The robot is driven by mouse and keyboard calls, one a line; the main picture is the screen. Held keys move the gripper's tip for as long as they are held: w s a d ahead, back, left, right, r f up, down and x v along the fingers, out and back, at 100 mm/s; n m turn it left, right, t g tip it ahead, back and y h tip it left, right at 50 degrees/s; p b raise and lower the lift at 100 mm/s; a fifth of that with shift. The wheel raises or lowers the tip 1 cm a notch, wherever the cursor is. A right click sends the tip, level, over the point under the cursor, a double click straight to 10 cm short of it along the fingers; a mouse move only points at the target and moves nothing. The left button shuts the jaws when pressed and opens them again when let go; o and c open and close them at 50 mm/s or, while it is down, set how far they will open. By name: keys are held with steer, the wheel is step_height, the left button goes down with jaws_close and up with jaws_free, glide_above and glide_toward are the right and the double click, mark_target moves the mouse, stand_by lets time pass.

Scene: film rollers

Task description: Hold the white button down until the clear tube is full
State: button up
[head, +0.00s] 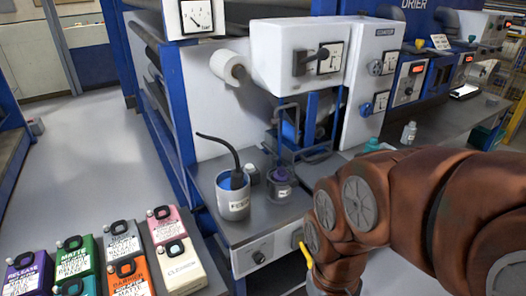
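A small white round piece (252,172) sits on the grey worktop beside a labelled cup; it may be the white button, but it is too small to tell. A dark, purplish glass-like vessel (281,184) stands just right of it, under thin upright rods. I cannot clearly make out a clear tube or its level. My brown jointed arm (400,195) reaches in from the right and bends down at the lower middle, in front of the worktop. Its end runs out at the bottom edge, so my gripper's fingers are not seen.
The labelled cup (233,195) holds blue liquid and a black hose. A white machine housing (270,55) with a dial and lever overhangs the worktop. Several coloured jugs (128,278) stand at the lower left. A small bottle (409,133) stands at right. Grey floor (85,150) is free at left.

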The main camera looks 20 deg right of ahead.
jaws_close()
stand_by(1.4)
